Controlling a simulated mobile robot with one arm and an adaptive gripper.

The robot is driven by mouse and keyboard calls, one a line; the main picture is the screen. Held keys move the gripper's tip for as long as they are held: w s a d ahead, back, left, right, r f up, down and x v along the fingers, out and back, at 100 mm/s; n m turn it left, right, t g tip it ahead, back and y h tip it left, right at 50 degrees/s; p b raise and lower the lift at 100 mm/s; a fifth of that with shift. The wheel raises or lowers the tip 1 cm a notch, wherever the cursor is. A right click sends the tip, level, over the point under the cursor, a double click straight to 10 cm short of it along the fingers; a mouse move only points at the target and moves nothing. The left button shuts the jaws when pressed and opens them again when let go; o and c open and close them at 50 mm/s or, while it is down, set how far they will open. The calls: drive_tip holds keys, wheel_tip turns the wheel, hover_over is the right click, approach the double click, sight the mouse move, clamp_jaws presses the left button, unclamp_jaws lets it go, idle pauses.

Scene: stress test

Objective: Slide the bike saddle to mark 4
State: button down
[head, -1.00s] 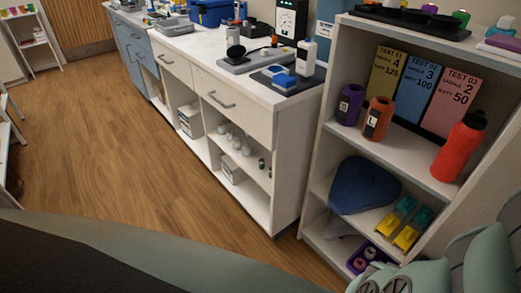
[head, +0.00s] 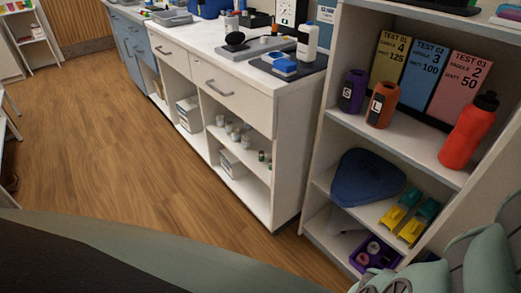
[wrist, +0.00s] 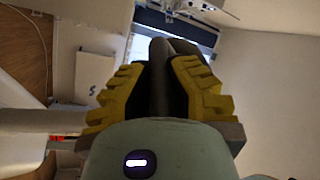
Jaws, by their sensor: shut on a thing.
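In the wrist view my gripper (wrist: 161,80) has yellow ridged fingers closed on a dark, narrow, rounded thing (wrist: 160,95). It may be the bike saddle's nose, but I cannot tell; most of it is hidden. My gripper does not show in the head view. No saddle mark shows. A card (head: 391,62) on the shelf reads Test 01, saddle 4, watt 125. Cards for Test 02 (head: 425,75) and Test 03 (head: 461,88) read saddle 3 and saddle 2.
An open shelf unit (head: 314,148) at right holds a red bottle (head: 467,132), purple (head: 352,91) and orange (head: 382,104) containers, and a blue rounded pad-like thing (head: 366,185). A white counter (head: 240,98) runs to its left. The wooden floor (head: 130,150) is clear.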

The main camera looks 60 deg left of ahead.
drive_tip(key=c, duration=0.9)
unclamp_jaws()
drive_tip(key=shift+r, duration=0.1)
drive_tip(key=shift+o, duration=0.2)
drive_tip(key=v, duration=1.2)
drive_tip(key=shift+r, duration=0.1)
